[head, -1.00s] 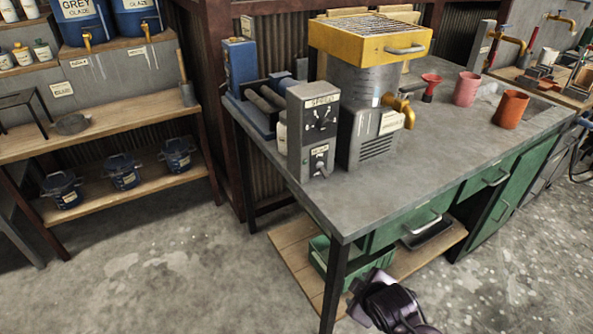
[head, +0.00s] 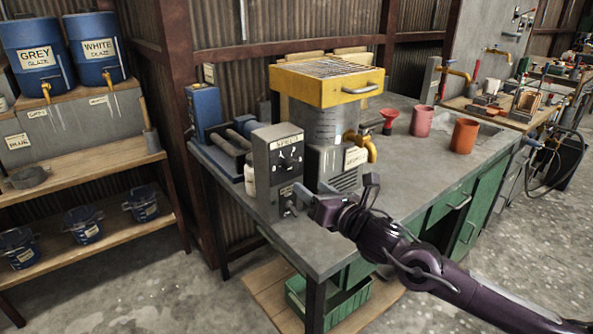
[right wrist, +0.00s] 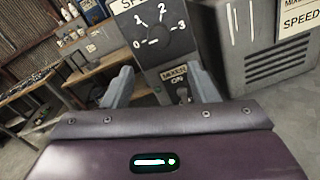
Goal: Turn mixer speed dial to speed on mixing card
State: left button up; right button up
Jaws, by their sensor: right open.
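A grey control box (head: 262,185) stands at the near left corner of the bench. Its black speed dial (head: 289,158) has white marks; in the right wrist view the dial (right wrist: 158,38) shows the figures 0 to 3, but its pointer setting is unclear. Below it is a small switch (right wrist: 183,92) labelled MIXER ON. A card (head: 356,157) on the grey mixer body (head: 330,125) is partly cut off in the right wrist view, with no readable speed figure. My right gripper (head: 343,195) is open and empty, before the box and below the dial. My left gripper is not in view.
A blue machine (head: 203,108) stands behind the box.

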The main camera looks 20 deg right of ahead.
aim_at(293, 167)
jog(key=shift+n, duration=0.7)
jog(key=x, duration=0.2)
jog(key=p+x, duration=0.1)
jog(key=x, duration=0.2)
jog(key=r+x, duration=0.1)
jog(key=x, duration=0.2)
jog(key=shift+d+r+p, duration=0.15)
jog(key=shift+d+p, duration=0.05)
jog(key=shift+p, duration=0.2)
jog(key=c, duration=1)
jog(key=shift+o, duration=0.2)
